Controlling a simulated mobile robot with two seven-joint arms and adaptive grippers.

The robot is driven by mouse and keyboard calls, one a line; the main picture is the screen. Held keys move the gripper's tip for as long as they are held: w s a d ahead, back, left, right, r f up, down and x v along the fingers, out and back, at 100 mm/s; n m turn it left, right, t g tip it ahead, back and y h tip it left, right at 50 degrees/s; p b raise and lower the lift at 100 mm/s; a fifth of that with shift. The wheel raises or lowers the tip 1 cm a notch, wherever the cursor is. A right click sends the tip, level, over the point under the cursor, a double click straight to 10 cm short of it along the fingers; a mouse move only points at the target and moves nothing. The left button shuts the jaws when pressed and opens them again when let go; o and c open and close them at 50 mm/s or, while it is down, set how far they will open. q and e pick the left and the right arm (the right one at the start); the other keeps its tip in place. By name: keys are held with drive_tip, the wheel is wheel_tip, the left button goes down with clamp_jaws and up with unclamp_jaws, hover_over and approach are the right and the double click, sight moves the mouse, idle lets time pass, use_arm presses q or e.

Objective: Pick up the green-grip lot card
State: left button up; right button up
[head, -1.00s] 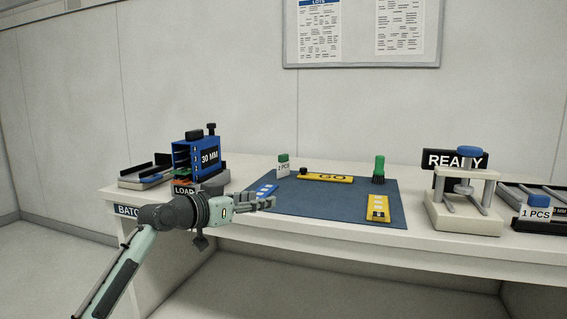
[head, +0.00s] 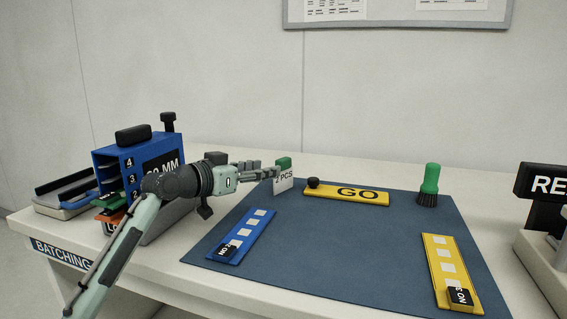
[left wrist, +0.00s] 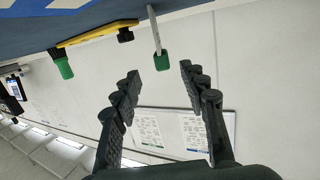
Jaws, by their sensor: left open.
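The green-grip lot card (head: 284,183) stands upright at the back left edge of the blue mat (head: 330,260). It is a white card marked "PCS" with a green grip (head: 284,162) on top. My left gripper (head: 266,171) is open, its fingertips just left of the card and level with its upper part. In the left wrist view the green grip (left wrist: 162,62) lies ahead between the two open fingers (left wrist: 159,75), with clear space on both sides. Whether the fingertips overlap the grip in depth is hard to tell. My right gripper is not in view.
A blue strip (head: 243,236) and a yellow strip (head: 452,270) lie on the mat. A blue magazine (head: 125,167) stands at left, behind my arm.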

sight(278, 164)
use_arm(q)
drive_tip(key=shift+w, duration=0.45)
drive_tip(key=shift+w+d, duration=0.25)
drive_tip(key=shift+w, duration=0.05)
drive_tip(key=shift+x, duration=0.85)
drive_tip(key=p+x, duration=0.1)
drive_tip(key=x, duration=0.4)
drive_tip(key=shift+d+r, duration=0.2)
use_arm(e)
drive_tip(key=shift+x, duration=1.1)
use_arm(q)
drive_tip(key=shift+c, duration=0.5)
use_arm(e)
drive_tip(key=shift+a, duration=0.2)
use_arm(q)
clamp_jaws()
